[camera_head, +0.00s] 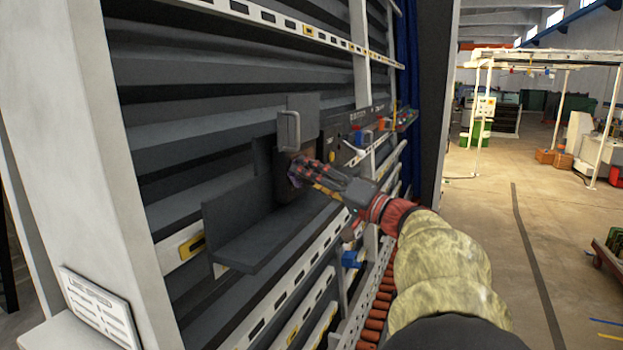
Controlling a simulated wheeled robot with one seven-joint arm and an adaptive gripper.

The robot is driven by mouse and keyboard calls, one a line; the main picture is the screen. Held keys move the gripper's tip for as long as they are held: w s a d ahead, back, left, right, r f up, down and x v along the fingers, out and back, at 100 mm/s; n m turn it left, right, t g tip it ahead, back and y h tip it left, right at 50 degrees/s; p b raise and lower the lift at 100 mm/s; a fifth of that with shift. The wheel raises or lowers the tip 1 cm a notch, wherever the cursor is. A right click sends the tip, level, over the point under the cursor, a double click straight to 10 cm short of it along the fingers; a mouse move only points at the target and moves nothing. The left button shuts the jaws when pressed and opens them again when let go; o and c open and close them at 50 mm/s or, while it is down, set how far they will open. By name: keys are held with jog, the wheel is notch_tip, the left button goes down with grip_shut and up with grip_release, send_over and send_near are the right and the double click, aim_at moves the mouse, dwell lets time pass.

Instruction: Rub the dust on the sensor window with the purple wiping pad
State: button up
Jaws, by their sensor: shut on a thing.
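My gripper (302,172), dark with red marks, reaches in from the lower right to the dark panel of the washer. It is shut on the purple wiping pad (293,179), of which only a small purple part shows at the fingertips. The pad is at or close to a dark brownish face beside the metal handle; I cannot tell whether it touches. The sensor window and its dust cannot be made out, being small and partly hidden behind the gripper.
A metal handle (289,131) stands out just above my gripper. A dark angled shelf (245,222) juts out at lower left. A panel with small coloured controls (350,140) is to the right. Orange rollers (378,300) run below. Open floor (500,230) lies to the right.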

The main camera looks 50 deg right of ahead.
jog(key=shift+w, duration=0.15)
jog(key=shift+w+d+f+b, duration=0.1)
jog(key=shift+w+d+b, duration=0.05)
jog(key=shift+d+b, duration=0.4)
jog(key=shift+w+d+f+b, duration=0.15)
jog(key=shift+d+b, duration=0.2)
jog(key=shift+d, duration=0.4)
jog(key=shift+w+d+r, duration=0.1)
jog(key=shift+d+r, duration=0.1)
jog(key=shift+d, duration=0.25)
jog(key=shift+w+d+f+b, duration=0.1)
jog(key=shift+w+d+b, duration=0.2)
jog(key=shift+d+b, duration=0.4)
jog(key=shift+w+d+b, duration=0.25)
jog(key=shift+w+d, duration=0.05)
jog(key=shift+d, duration=0.55)
jog(key=shift+w+d+b, duration=0.25)
jog(key=shift+d, duration=0.65)
jog(key=shift+w+d+b, duration=0.25)
jog(key=shift+w+d, duration=0.05)
jog(key=shift+d, duration=0.55)
jog(key=shift+b, duration=0.65)
jog(key=shift+s+a, duration=0.1)
